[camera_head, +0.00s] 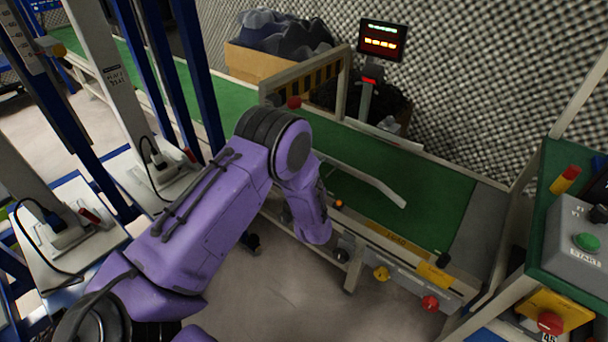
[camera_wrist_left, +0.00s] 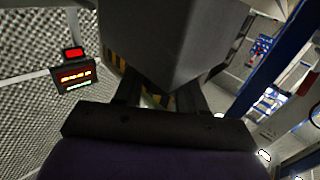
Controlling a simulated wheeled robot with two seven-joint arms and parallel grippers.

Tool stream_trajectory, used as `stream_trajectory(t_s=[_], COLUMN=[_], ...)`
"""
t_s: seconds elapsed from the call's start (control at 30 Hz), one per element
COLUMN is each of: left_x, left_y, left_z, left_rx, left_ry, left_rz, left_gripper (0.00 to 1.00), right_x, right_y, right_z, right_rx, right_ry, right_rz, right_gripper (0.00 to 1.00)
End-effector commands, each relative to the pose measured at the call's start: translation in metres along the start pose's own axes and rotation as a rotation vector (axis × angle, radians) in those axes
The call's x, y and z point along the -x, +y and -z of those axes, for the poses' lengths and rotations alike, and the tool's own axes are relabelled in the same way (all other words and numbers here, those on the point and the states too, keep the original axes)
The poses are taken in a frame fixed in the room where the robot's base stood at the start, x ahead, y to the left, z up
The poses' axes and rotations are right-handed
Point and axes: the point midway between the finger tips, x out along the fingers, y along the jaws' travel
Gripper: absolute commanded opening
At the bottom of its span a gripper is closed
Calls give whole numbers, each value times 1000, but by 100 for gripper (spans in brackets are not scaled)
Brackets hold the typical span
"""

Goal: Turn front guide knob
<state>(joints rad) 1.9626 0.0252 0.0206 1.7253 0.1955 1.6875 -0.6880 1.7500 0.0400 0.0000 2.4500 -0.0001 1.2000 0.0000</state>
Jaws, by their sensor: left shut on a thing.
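My purple left arm reaches from the lower left to the near side of the green conveyor (camera_head: 430,200), and its end hides the left gripper in the head view. In the wrist view the two dark fingers of the left gripper (camera_wrist_left: 160,95) are close on a large dark grey faceted piece (camera_wrist_left: 180,40), seemingly the front guide knob. Its lower end is between the fingers and partly hidden. A light grey guide rail (camera_head: 365,180) lies over the belt just beyond my arm. My right gripper is in neither view.
A yellow knob (camera_head: 381,273) and a red knob (camera_head: 430,303) are on the conveyor's near side. A display (camera_head: 382,41) stands behind the belt. A control box with a green button (camera_head: 586,242) is at the right. Blue posts stand at the left.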

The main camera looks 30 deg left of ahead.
Motion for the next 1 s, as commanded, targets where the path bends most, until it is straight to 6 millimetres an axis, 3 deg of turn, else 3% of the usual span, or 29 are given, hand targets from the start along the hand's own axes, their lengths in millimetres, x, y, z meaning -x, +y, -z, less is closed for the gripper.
stream_trajectory(t_s=[0.43, 0.47, 0.5, 0.83, 1.0], left_x=[0, 0, 0, 3, 35], left_y=[0, 0, 0, 0, 1], left_z=[0, 0, 0, 0, 2], left_rx=[0, 0, 0, 0, -3], left_ry=[-1, -1, -1, -1, -2], left_rz=[11, 11, 11, 9, 5], left_gripper=[10, 46, 59, 59, 59], right_x=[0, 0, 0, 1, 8], right_y=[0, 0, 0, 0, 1], right_z=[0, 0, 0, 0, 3], right_rx=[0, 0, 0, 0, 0], right_ry=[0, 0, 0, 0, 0], right_rz=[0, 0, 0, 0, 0], right_gripper=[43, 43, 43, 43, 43])
